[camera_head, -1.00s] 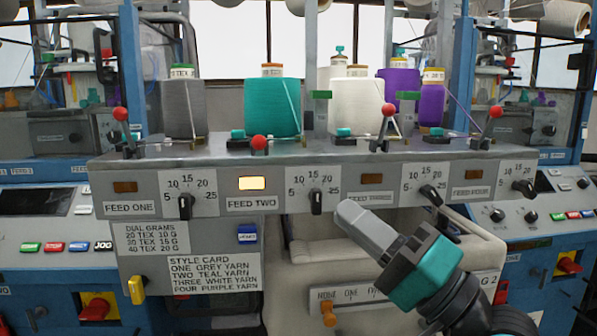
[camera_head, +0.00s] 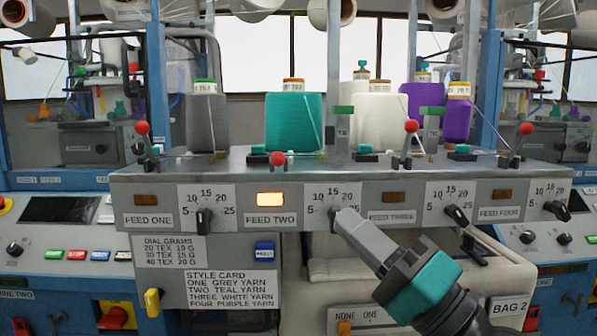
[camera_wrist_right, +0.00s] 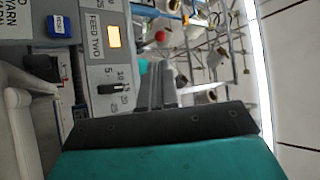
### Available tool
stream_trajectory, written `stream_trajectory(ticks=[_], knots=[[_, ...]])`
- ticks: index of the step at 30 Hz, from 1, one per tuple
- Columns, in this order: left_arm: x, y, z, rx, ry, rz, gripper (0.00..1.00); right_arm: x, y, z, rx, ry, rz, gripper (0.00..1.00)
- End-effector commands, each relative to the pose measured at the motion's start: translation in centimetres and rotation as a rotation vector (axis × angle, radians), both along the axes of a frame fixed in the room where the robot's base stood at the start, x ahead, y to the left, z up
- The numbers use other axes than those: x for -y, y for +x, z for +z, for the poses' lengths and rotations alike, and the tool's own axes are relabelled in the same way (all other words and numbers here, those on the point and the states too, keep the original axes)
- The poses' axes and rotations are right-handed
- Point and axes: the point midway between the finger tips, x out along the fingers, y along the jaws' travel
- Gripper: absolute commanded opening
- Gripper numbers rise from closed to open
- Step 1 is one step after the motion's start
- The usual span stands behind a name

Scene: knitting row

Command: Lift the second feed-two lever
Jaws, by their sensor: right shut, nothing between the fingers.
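The feed-two lever shows as a red ball (camera_head: 278,159) hanging low at the shelf's front edge, above the lit feed-two lamp (camera_head: 270,199). The red balls of the feed-one lever (camera_head: 142,127), feed-three lever (camera_head: 411,126) and feed-four lever (camera_head: 526,128) stand higher. My right gripper (camera_head: 346,220) is shut and empty. In the head view its tips overlap the lower part of the feed-two dial (camera_head: 333,196), below and right of the low red ball. The right wrist view shows the shut fingers (camera_wrist_right: 158,85), the lit lamp (camera_wrist_right: 114,36) and a red ball (camera_wrist_right: 160,36). My left gripper is out of view.
Yarn cones stand behind the levers: grey (camera_head: 207,120), teal (camera_head: 294,120), white (camera_head: 376,120) and purple (camera_head: 457,118). Dials line the panel front. A pale bag (camera_head: 345,280) lies below the panel, and a style card (camera_head: 231,290) hangs at lower left.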

Motion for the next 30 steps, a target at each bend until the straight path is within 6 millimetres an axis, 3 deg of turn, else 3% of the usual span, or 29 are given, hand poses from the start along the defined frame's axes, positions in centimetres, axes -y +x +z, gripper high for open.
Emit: stream_trajectory(ticks=[6,15,30], knots=[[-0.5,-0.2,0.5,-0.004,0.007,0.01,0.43,-3.0,2.9,2.6,0.003,0.003,0.002,0.0],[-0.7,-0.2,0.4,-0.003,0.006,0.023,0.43,-5.9,5.8,4.6,0.002,0.0,0.002,0.0],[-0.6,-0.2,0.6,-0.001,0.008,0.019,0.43,-6.5,6.4,4.9,0.0,-0.002,0.001,0.0]])
